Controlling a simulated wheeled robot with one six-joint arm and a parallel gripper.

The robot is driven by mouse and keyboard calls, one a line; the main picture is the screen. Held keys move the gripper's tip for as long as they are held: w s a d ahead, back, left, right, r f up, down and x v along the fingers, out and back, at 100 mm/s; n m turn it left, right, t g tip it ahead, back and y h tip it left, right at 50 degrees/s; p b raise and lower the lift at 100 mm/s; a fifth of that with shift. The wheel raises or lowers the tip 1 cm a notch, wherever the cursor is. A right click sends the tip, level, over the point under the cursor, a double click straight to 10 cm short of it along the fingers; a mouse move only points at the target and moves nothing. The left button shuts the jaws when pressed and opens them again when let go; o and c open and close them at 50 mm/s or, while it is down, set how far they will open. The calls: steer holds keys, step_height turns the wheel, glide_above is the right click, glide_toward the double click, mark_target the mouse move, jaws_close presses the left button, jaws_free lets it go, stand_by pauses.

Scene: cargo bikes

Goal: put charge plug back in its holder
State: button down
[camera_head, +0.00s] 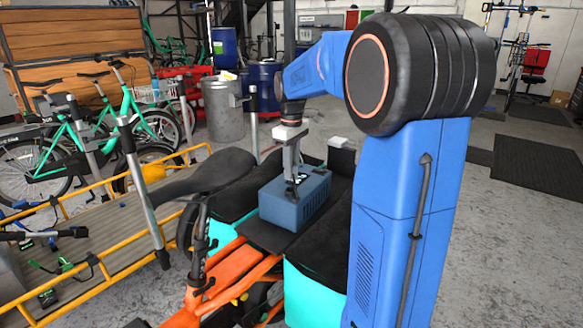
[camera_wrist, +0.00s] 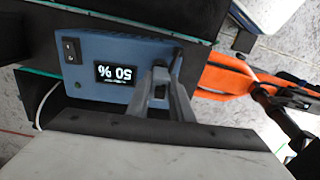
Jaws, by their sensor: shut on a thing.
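A blue charger box (camera_head: 309,207) sits on the dark rear deck of the orange cargo bike. In the wrist view the box (camera_wrist: 88,91) shows a rocker switch and a lit display with upside-down characters. I cannot make out the holder, nor tell whether the plug touches the box.
The bike's black saddle (camera_head: 208,173) and orange frame (camera_head: 238,266) are left of the box. Black-topped turquoise bags (camera_head: 313,292) hang beside the deck. A yellow-railed platform (camera_head: 117,232) stands further left. Open floor (camera_head: 515,245) lies right.

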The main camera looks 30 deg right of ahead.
steer(key=shift+f, duration=1.65)
steer(key=c, duration=1.5)
jaws_free()
step_height(320, 180, up, 17)
steer(key=shift+r, duration=0.15)
steer(key=s+a+f+m+t, duration=0.1)
steer(key=s+a+f, duration=0.4)
steer(key=s, duration=0.5)
steer(key=s+a+f+m+t, duration=0.2)
steer(key=s+a+f, duration=0.3)
steer(key=s+f, duration=0.3)
steer(key=s+a+f+m+t, duration=0.1)
steer(key=s+a+f, duration=0.5)
steer(key=s, duration=0.6)
steer(key=shift+f+m+t, duration=0.4)
steer(key=shift+f+m, duration=0.1)
steer(key=shift+m, duration=0.1)
